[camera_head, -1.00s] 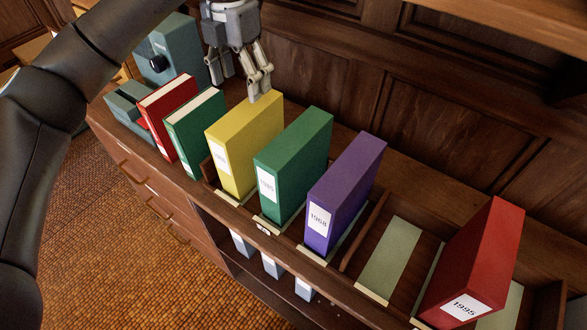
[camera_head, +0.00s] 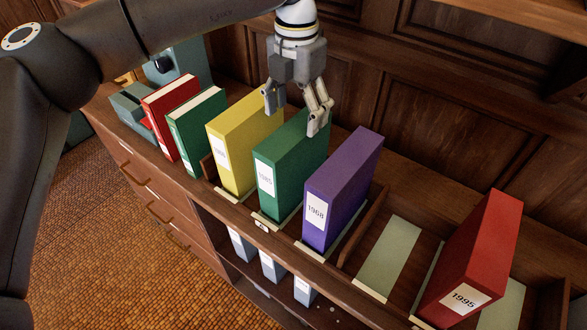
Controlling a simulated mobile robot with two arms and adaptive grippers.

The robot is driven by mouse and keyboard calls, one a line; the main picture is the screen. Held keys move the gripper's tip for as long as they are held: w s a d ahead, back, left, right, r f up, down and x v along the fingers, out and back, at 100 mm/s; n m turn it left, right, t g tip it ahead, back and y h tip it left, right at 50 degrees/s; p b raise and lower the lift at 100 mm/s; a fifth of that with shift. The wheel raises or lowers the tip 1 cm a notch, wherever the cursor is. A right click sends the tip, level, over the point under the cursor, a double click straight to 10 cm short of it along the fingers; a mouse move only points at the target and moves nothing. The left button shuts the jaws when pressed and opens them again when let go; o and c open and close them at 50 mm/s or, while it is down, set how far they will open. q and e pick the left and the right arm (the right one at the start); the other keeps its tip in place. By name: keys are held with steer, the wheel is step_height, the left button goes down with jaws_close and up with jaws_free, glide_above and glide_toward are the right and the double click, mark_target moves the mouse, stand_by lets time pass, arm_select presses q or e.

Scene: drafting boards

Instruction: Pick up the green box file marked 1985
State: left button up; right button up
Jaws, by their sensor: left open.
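The green box file marked 1985 (camera_head: 280,165) stands upright in a slot between the yellow box file (camera_head: 237,150) and the purple box file marked 1968 (camera_head: 341,190). Its white label faces the front edge. My left gripper (camera_head: 294,122) is open, pointing down over the rear top of the green box file. One finger shows on the yellow side and the other on the purple side. I cannot tell whether the fingers touch it. My right gripper is not in view.
A red box file marked 1995 (camera_head: 470,262) leans at the right, beside an empty slot with a pale base (camera_head: 388,258). Red (camera_head: 170,108) and green (camera_head: 198,128) books stand at the left, near a grey-blue device (camera_head: 130,108). A wooden panelled wall (camera_head: 440,130) rises behind.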

mark_target(296, 127)
arm_select(q)
step_height(296, 127, down, 4)
steer(key=shift+w+a+r+p, duration=0.15)
steer(key=shift+p, duration=0.3)
steer(key=shift+s+f+p, duration=0.2)
steer(key=shift+f+p, duration=0.1)
steer(key=shift+f, duration=0.1)
steer(key=f, duration=0.1)
steer(key=f+p, duration=0.1)
steer(key=f, duration=0.1)
steer(key=f+p, duration=0.1)
steer(key=shift+s+f, duration=0.25)
steer(key=shift+f, duration=0.15)
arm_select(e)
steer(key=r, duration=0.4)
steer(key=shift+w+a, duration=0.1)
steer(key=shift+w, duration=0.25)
arm_select(q)
steer(key=shift+c, duration=0.5)
jaws_close()
steer(key=shift+r, duration=0.1)
